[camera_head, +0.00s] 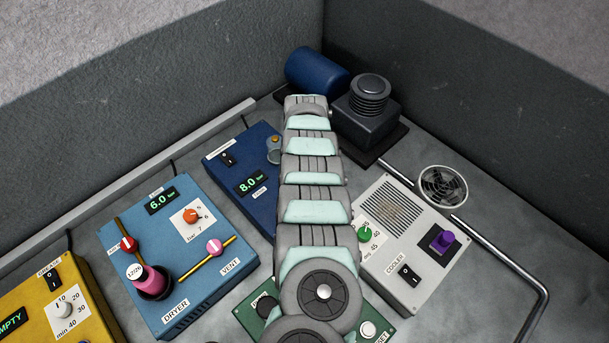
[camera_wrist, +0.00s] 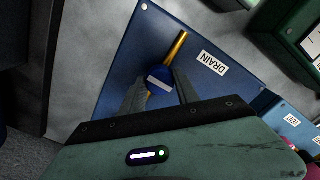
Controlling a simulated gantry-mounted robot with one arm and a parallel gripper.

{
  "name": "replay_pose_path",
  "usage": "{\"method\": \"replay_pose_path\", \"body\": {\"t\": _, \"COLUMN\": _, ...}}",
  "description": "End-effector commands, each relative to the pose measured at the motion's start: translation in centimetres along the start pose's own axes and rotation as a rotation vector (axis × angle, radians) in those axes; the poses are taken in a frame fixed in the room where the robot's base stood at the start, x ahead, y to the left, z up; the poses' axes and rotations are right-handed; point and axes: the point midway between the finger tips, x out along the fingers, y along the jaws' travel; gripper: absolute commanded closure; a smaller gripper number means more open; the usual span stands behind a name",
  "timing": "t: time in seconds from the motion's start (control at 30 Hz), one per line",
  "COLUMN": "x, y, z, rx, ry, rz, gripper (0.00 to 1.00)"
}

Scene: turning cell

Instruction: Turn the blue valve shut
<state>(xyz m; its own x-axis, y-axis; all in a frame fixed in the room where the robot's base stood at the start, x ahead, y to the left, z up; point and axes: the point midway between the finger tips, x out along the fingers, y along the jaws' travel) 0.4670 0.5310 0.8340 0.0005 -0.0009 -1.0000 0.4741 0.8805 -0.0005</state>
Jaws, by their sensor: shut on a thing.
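The blue valve (camera_wrist: 158,74) is a round blue knob with a white bar mark, on a yellow pipe beside the DRAIN label (camera_wrist: 212,63) in the wrist view. The white bar appears to lie across the pipe rather than along it. My gripper (camera_wrist: 160,86) is shut on the valve, with one dark finger on each side of it. The valve sits on a dark blue panel (camera_wrist: 125,50). In the head view my arm covers the valve and my gripper; part of the dark blue unit (camera_head: 237,182) with an 8.0 display shows left of the arm.
A lighter blue DRYER unit (camera_head: 172,252) with red and pink valves and a pink knob stands left. A yellow unit (camera_head: 62,313) is at far left. A grey COOLER unit (camera_head: 405,245) stands right, a green unit (camera_head: 377,329) in front. A dark motor and blue cylinder (camera_head: 317,70) are behind.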

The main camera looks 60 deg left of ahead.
Motion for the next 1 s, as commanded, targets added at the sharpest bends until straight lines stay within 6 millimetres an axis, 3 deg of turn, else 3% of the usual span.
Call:
{"method": "replay_pose_path", "body": {"t": 0.6, "x": 0.15, "y": -0.04, "z": -0.04, "rx": -0.044, "ry": 0.001, "rz": 0.000, "gripper": 1.00}}
{"method": "replay_pose_path", "body": {"t": 0.63, "x": 0.15, "y": -0.04, "z": -0.04, "rx": -0.044, "ry": 0.001, "rz": 0.000, "gripper": 0.61}}
{"method": "replay_pose_path", "body": {"t": 0.87, "x": 0.09, "y": -0.02, "z": -0.04, "rx": -0.043, "ry": 0.001, "rz": 0.000, "gripper": 0.42}}
{"method": "replay_pose_path", "body": {"t": 1.0, "x": 0.07, "y": -0.01, "z": -0.04, "rx": -0.043, "ry": 0.001, "rz": 0.000, "gripper": 0.41}}
